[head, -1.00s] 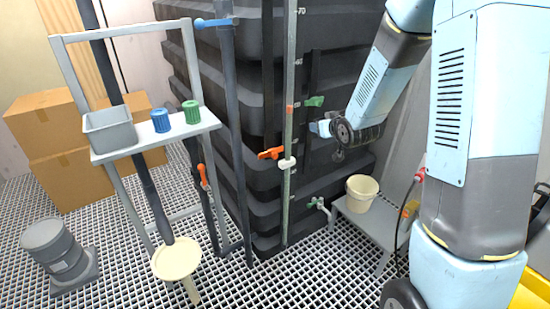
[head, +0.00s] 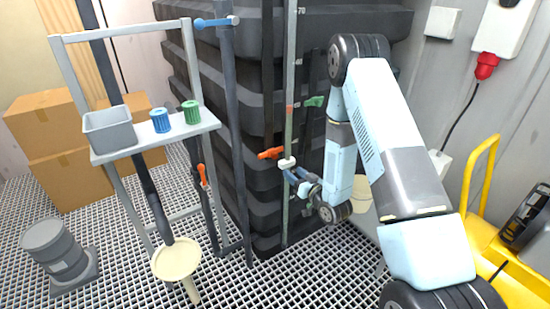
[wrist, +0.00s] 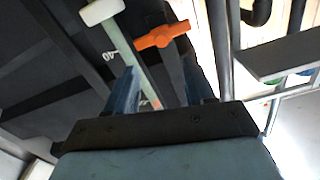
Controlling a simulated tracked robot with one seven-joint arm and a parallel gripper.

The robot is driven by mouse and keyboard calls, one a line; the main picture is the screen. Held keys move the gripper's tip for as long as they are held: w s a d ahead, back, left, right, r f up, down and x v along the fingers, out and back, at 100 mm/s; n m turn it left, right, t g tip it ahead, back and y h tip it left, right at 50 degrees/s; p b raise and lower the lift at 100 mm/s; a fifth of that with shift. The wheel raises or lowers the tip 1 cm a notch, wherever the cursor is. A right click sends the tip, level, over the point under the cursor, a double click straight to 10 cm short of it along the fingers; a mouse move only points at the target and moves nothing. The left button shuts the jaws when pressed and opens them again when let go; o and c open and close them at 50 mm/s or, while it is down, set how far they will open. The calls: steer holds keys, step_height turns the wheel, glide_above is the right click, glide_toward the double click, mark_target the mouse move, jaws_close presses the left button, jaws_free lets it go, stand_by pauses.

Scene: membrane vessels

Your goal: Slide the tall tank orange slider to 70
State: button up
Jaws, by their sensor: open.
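The tall dark tank (head: 220,110) has a pale green vertical scale strip (head: 289,75) with numbers, 70 near the top. A small orange-red piece (head: 290,106) shows on the strip. A white collar (head: 287,163) sits lower on it, beside an orange handle (head: 270,153). I cannot tell which orange part is the slider. My gripper (head: 297,178) is open just below and right of the collar. In the wrist view, the strip (wrist: 126,46) runs between my open fingers (wrist: 158,75), with the white collar (wrist: 101,11) and orange handle (wrist: 162,36) beyond the tips. Contact is unclear.
A green handle (head: 314,101) sticks out right of the strip. A dark pipe (head: 236,150) and a grey stand (head: 155,143) with a bin and two knobbed caps are to the left. A cream bucket (head: 362,195) is partly hidden behind my arm.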

mark_target(276, 158)
steer(key=x, duration=1.3)
steer(key=shift+w+a+f, duration=0.1)
steer(key=shift+w+a, duration=0.2)
steer(key=shift+c, duration=0.2)
